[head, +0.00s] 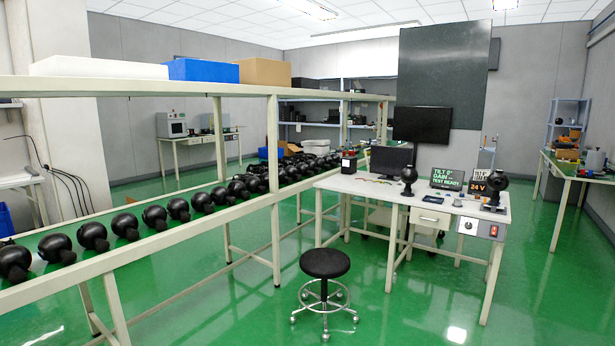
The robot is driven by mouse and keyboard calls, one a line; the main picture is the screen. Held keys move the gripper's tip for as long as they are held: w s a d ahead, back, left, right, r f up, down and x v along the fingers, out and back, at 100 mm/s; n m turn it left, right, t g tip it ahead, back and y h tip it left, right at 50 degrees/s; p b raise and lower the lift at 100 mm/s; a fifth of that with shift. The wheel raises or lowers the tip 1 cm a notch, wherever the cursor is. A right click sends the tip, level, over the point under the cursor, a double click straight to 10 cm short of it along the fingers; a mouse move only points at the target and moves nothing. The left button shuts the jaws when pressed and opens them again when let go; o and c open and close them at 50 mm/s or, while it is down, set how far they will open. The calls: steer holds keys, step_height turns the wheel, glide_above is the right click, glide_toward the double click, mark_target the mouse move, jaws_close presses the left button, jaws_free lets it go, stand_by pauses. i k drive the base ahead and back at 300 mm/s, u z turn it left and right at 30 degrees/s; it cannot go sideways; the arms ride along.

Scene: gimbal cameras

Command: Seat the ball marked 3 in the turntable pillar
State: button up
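A long bench rack (175,236) on the left carries a row of black ball units (93,236). No mark such as a 3 can be read on any of them from here. On the white work desk (350,186) at the right stands a black ball on a stand (409,176). A second black ball unit (495,184) stands at the desk's right end, beside a 24 V display (478,187). I cannot tell which of these, if either, is the turntable pillar. My gripper is not in view.
A black stool (325,264) stands on the green floor in front of the desk. A monitor (391,162) and a TILT/GAIN sign (447,179) stand on the desk. Another table (575,168) is at far right. Floor at the right front is clear.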

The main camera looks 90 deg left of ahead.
mark_target(409, 176)
steer(key=u, duration=2.4)
